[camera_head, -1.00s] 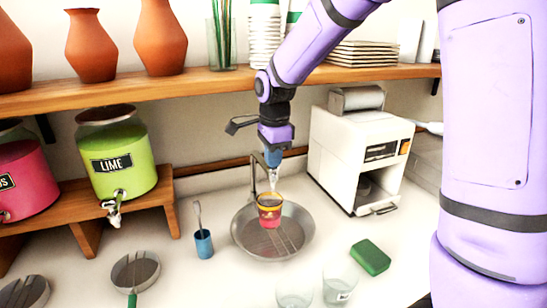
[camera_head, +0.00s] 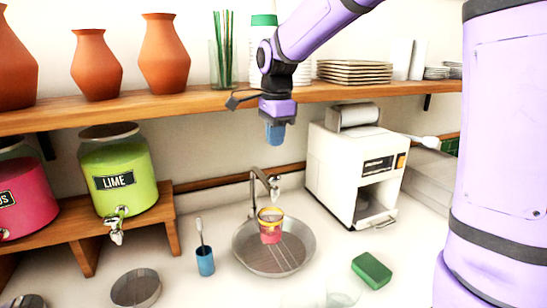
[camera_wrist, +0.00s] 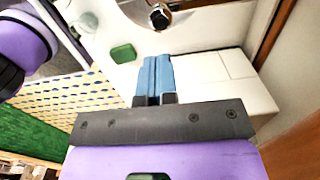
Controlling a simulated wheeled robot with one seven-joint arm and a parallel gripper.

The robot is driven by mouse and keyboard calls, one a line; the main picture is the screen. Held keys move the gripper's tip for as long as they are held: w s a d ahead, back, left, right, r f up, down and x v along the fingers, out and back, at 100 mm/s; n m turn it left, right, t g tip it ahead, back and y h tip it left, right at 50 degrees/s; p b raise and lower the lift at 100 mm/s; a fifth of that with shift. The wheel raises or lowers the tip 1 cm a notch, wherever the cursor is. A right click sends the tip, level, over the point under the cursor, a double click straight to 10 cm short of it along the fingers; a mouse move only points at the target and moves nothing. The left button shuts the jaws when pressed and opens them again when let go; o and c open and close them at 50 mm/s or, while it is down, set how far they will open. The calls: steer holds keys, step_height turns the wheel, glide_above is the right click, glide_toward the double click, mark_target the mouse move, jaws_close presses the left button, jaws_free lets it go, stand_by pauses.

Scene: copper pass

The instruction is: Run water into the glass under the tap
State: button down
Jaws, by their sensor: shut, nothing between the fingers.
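A pinkish-red glass (camera_head: 270,232) with a yellow rim stands upright in the round metal basin (camera_head: 305,245), under the spout of the tap (camera_head: 258,178). A pale metal lever or handle (camera_head: 276,189) shows on the tap's right side. No water stream is clear in the head view, and I cannot tell what is inside the glass. My gripper (camera_head: 275,134) hangs above the tap, pointing down and apart from it. Its blue fingers (camera_wrist: 155,78) are together and empty in the wrist view.
A white machine (camera_head: 352,175) stands right of the basin, with a green sponge (camera_head: 371,270) in front. A blue cup (camera_head: 205,261) and a lime dispenser (camera_head: 120,178) are to the left. A wooden shelf (camera_head: 200,101) with vases and plates runs behind my gripper.

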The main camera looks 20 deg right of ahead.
steer(key=shift+d+r, duration=0.1)
steer(key=shift+r, duration=1.95)
steer(key=shift+s, duration=0.1)
steer(key=s+d+n+t, duration=0.2)
steer(key=s+n, duration=0.7)
steer(key=s, duration=0.4)
steer(key=s+d+f+n+t, duration=0.1)
steer(key=s+d+n+t, duration=0.1)
steer(key=s+n, duration=0.7)
steer(key=s+t, duration=0.1)
steer(key=s, duration=0.4)
steer(key=shift+f, duration=0.3)
